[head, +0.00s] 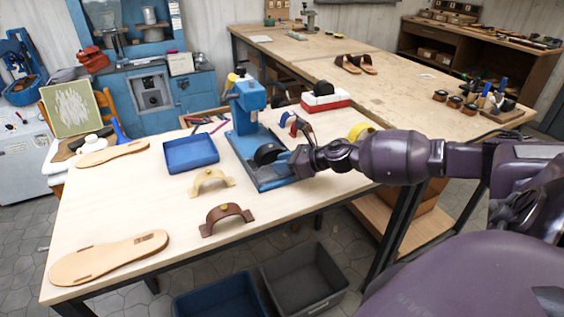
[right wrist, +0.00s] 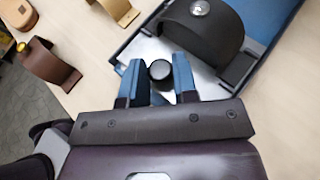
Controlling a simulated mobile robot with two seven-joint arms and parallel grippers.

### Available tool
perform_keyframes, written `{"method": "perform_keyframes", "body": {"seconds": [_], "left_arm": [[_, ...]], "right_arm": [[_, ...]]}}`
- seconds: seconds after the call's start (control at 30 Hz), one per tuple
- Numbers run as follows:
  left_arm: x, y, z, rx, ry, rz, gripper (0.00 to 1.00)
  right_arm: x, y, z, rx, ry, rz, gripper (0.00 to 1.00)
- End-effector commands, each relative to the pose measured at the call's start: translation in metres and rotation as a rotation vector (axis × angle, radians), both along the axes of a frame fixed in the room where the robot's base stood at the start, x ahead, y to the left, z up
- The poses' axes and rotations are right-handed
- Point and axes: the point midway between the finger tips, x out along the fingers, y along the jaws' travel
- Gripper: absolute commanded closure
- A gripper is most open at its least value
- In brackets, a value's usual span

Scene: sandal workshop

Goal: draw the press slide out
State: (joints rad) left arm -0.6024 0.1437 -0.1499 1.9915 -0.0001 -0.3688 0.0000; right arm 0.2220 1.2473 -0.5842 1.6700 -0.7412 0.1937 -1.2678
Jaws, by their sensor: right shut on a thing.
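The blue press (head: 244,112) stands upright on the light wooden table, its flat blue base reaching toward my right gripper. Its slide is a pale metal plate (right wrist: 205,72) in the blue base (right wrist: 146,27). A dark arched piece with a silver stud (right wrist: 205,30) sits on the plate; it also shows in the head view (head: 268,153). My right gripper (head: 284,160) is at the front right end of the base. In the right wrist view its blue fingers are shut on the slide's round black knob (right wrist: 160,72). My left gripper is in neither view.
A blue tray (head: 190,153), a tan arched strap (head: 211,182), a brown arched strap (head: 226,218) and a sole (head: 108,257) lie left of the press. A red and white box (head: 325,101) stands behind my right arm. Bare table lies in front of the press.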

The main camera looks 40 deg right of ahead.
Motion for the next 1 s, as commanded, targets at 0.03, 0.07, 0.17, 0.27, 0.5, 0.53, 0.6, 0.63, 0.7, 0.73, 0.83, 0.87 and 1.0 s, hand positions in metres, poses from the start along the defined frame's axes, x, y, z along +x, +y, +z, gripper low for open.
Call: {"method": "perform_keyframes", "body": {"seconds": [0.03,0.07,0.17,0.27,0.5,0.53,0.6,0.63,0.7,0.73,0.83,0.87,1.0], "left_arm": [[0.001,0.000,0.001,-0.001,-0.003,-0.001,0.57],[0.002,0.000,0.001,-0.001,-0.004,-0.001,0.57],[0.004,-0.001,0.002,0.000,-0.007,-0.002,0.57],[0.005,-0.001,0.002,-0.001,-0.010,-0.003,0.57],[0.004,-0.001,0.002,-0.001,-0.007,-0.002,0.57],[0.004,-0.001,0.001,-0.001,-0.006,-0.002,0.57],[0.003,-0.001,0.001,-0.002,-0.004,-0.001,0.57],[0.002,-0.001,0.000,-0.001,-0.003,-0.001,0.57],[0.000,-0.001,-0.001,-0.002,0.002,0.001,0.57],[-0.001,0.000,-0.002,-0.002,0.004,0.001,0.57],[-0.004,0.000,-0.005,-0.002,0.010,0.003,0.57],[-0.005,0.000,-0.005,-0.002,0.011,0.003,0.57],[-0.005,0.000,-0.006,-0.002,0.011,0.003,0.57]], "right_arm": [[-0.002,0.002,-0.001,0.002,0.005,0.006,1.00],[-0.002,0.002,-0.001,0.002,0.005,0.006,1.00],[-0.002,0.002,-0.002,0.002,0.006,0.007,0.65],[-0.002,0.002,-0.002,0.002,0.005,0.006,0.51],[-0.001,0.001,-0.001,0.002,0.004,0.004,0.51],[-0.001,0.001,-0.001,0.002,0.004,0.004,0.51],[-0.003,0.000,-0.001,0.001,0.004,0.003,0.51],[-0.004,-0.001,-0.001,0.001,0.004,0.003,0.51],[-0.007,-0.003,0.001,0.001,0.004,0.003,0.51],[-0.009,-0.004,0.001,0.001,0.004,0.003,0.51],[-0.017,-0.009,0.005,0.001,0.005,0.002,0.51],[-0.021,-0.011,0.006,0.001,0.006,0.002,0.51],[-0.034,-0.019,0.012,0.002,0.007,0.001,0.51]]}}
